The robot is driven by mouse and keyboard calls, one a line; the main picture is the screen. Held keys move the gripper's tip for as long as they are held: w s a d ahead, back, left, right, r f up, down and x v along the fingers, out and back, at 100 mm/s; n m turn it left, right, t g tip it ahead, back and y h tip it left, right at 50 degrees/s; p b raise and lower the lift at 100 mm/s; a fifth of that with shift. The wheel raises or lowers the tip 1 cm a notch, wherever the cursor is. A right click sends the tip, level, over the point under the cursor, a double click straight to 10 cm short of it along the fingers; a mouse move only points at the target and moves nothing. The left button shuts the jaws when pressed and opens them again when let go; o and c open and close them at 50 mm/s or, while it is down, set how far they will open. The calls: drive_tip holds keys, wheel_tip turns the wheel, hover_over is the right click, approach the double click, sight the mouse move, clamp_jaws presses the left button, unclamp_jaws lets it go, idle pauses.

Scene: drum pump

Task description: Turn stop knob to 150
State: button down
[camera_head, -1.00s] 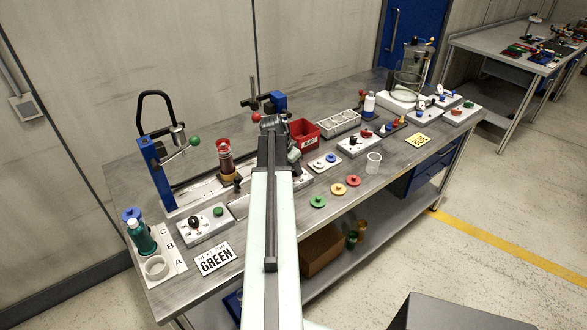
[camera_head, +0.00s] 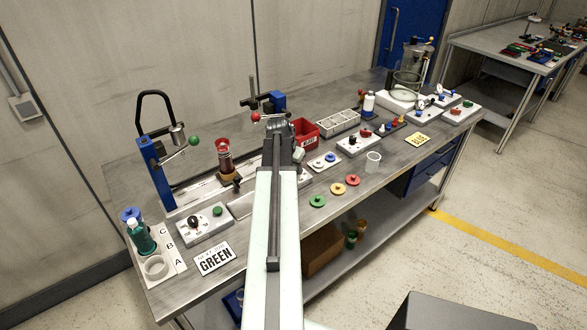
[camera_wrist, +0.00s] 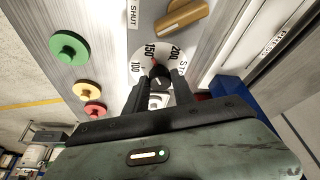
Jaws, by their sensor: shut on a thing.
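The stop knob (camera_wrist: 159,71), dark with a reddish tip, sits on a round white dial in the wrist view. The dial (camera_wrist: 138,57) shows the marks 100, 150 and 200. The reddish tip is close to the 150 mark, but its exact alignment is too small to tell. My gripper (camera_wrist: 161,79) is shut on the stop knob, with one dark finger on either side of it. In the head view my gripper (camera_head: 279,128) is over the middle of the bench, and my arm hides the knob.
A tan handle (camera_wrist: 183,17) beside a SHUT label is just beyond the dial. Green (camera_head: 317,201), red and yellow discs lie on the bench to the right of my arm. A red bin (camera_head: 306,133) stands behind my gripper. A blue clamp post (camera_head: 156,175) stands at left.

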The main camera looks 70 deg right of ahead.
drive_tip(key=c, duration=1.1)
unclamp_jaws()
drive_tip(key=shift+w+d, duration=0.1)
drive_tip(key=shift+w, duration=0.1)
drive_tip(key=shift+o, duration=0.2)
drive_tip(key=shift+s, duration=0.1)
drive_tip(key=p+v, duration=0.7)
drive_tip(key=shift+a+r, duration=0.25)
drive_tip(key=shift+r, duration=0.1)
